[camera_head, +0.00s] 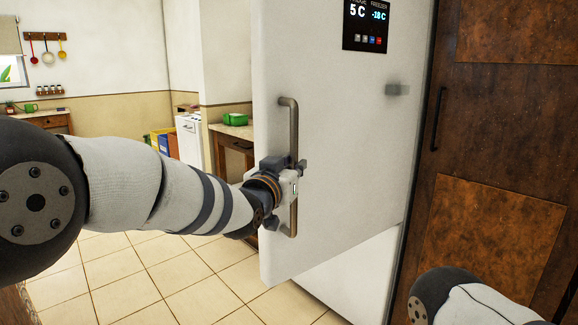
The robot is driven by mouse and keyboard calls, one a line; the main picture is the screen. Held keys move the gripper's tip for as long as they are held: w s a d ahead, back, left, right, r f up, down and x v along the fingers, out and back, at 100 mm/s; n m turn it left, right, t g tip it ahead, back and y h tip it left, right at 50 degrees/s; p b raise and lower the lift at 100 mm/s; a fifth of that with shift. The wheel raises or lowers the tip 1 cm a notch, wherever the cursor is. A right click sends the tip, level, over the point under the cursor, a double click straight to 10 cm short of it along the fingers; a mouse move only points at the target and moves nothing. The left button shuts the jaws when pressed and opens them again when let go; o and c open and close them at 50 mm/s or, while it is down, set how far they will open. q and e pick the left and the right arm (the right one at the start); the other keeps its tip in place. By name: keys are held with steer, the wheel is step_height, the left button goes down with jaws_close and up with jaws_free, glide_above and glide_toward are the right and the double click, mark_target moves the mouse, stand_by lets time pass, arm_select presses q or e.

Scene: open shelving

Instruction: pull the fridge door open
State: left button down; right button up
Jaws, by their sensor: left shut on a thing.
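The white fridge door (345,150) stands swung out from the fridge body, with a gap along its lower edge where a white lower part (355,275) shows. A vertical grey-brown handle (293,125) runs along the door's left side. My left gripper (292,187) is shut on the handle at its middle, and the handle shows above and below it. My right arm shows at the bottom right, but its gripper is out of view. A dark display panel (365,25) is at the top of the door.
A brown wooden cabinet (500,130) with a dark handle stands at the right. The tiled floor (170,275) at the lower left is clear.

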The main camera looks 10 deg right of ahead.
arm_select(q)
steer(key=shift+s+d, duration=0.1)
stand_by(0.4)
steer(key=c, duration=1.6)
jaws_free()
steer(key=shift+o, duration=0.2)
steer(key=v, duration=1.2)
